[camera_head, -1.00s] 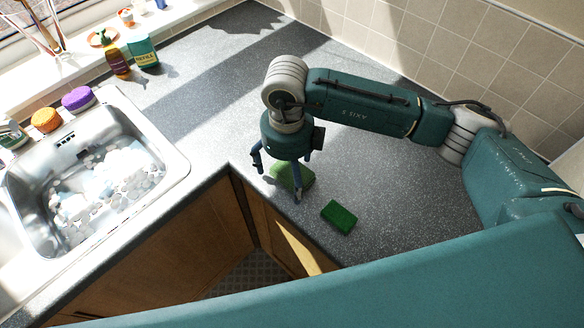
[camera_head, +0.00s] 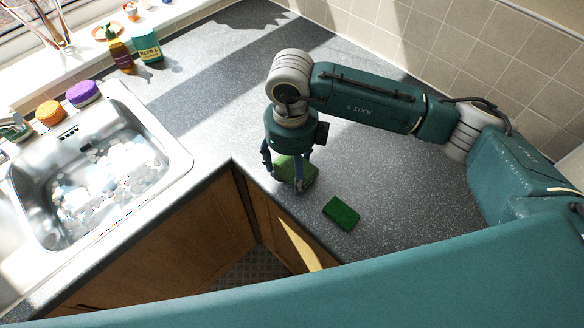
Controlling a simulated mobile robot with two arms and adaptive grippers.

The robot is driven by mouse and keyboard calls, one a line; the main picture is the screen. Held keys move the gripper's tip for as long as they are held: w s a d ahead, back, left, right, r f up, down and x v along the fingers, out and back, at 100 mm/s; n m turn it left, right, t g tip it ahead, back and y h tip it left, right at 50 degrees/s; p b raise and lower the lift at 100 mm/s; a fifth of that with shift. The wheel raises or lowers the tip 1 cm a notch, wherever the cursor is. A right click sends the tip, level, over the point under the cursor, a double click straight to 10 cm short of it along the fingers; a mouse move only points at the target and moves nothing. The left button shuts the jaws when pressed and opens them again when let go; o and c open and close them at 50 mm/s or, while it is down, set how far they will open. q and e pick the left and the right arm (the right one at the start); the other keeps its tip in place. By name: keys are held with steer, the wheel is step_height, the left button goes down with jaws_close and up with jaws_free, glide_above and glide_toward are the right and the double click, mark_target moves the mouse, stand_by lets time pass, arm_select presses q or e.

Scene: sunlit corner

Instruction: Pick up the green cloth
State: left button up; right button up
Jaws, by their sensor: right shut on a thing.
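The green cloth (camera_head: 309,171) lies on the grey worktop near its inner front edge, partly hidden behind my right gripper. My right gripper (camera_head: 287,181) points down over the cloth, its fingers on both sides, shut on it. I cannot tell whether the cloth is clear of the worktop. My left gripper is not in view.
A dark green sponge (camera_head: 341,213) lies just right of the cloth. A steel sink (camera_head: 180,160) with suds is at the left. Sponges, a brown bottle (camera_head: 121,57) and a green refill pack (camera_head: 148,49) stand beyond it. The worktop behind my gripper is clear.

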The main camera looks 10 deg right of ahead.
mark_target(291, 168)
step_height(291, 168, up, 19)
steer(key=b, duration=0.3)
steer(key=shift+r+b, duration=0.2)
steer(key=shift+b, duration=0.2)
